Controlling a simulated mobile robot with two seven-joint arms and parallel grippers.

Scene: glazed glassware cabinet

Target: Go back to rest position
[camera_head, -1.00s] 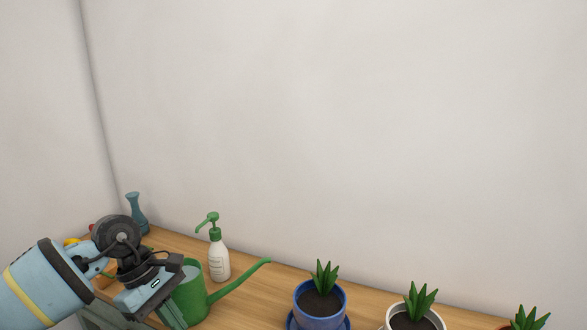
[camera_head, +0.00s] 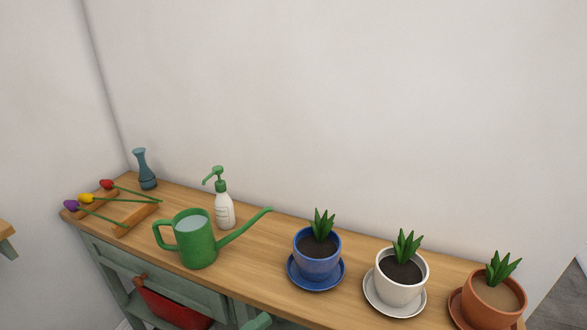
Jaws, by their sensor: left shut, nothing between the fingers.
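Neither of my grippers can be made out in the head view. The task names no object. The wooden tabletop (camera_head: 255,257) carries a green watering can (camera_head: 195,243) with its spout to the right, and a white spray bottle (camera_head: 225,211) with a green pump head behind it. A blue pot (camera_head: 318,262), a white pot (camera_head: 402,286) and a terracotta pot (camera_head: 492,304), each with a green plant, stand in a row on the right, on saucers.
A blue vase (camera_head: 145,170) stands at the back left. Red, yellow and purple flowers lie across wooden blocks (camera_head: 138,217) nearby. Below the top are a green-grey drawer front with a round knob (camera_head: 140,279) and a red item (camera_head: 175,308). A wall rises behind.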

